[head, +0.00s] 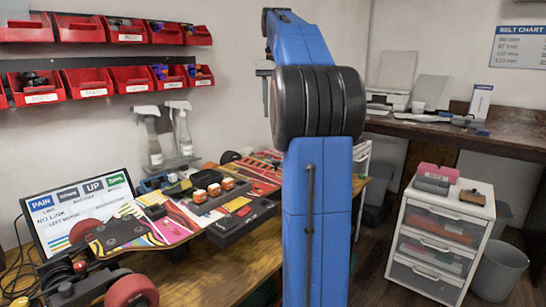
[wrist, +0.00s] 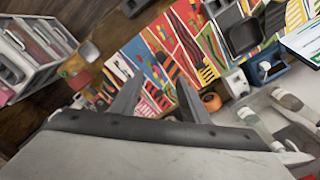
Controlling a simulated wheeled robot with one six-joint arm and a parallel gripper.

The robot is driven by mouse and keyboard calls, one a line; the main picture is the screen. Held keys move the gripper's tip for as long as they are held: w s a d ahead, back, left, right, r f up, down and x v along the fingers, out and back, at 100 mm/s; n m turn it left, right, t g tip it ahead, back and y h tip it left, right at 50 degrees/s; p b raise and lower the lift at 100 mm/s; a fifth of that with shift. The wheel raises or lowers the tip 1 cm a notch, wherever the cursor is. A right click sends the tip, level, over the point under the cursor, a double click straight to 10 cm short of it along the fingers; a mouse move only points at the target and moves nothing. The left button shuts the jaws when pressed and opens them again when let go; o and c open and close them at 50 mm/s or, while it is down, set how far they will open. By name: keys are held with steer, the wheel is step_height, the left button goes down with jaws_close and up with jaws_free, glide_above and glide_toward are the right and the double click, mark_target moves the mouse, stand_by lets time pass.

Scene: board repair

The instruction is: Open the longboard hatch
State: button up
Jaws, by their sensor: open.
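The longboard (head: 165,215), with a bright patterned deck, lies on the wooden workbench in the head view. Dark parts sit on and beside it; I cannot tell for sure which is the hatch. In the wrist view the patterned surface (wrist: 165,50) spreads beyond my gripper, with a dark square piece (wrist: 243,38) on it at upper right. My gripper (wrist: 158,95) is open and empty, its two fingers apart and touching nothing that I can make out. In the head view my blue arm hides part of the bench, and the gripper's fingers do not show.
A screen (head: 75,210) stands at the left of the bench (head: 190,280). Spray bottles (head: 150,135) stand behind, below red wall bins (head: 105,80). A white drawer cart (head: 440,240) and a grey waste bin (head: 500,270) stand at right. Some floor between bench and cart is clear.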

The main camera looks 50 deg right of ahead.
step_height(320, 180, down, 17)
steer(key=shift+r, duration=0.1)
stand_by(0.5)
jaws_close()
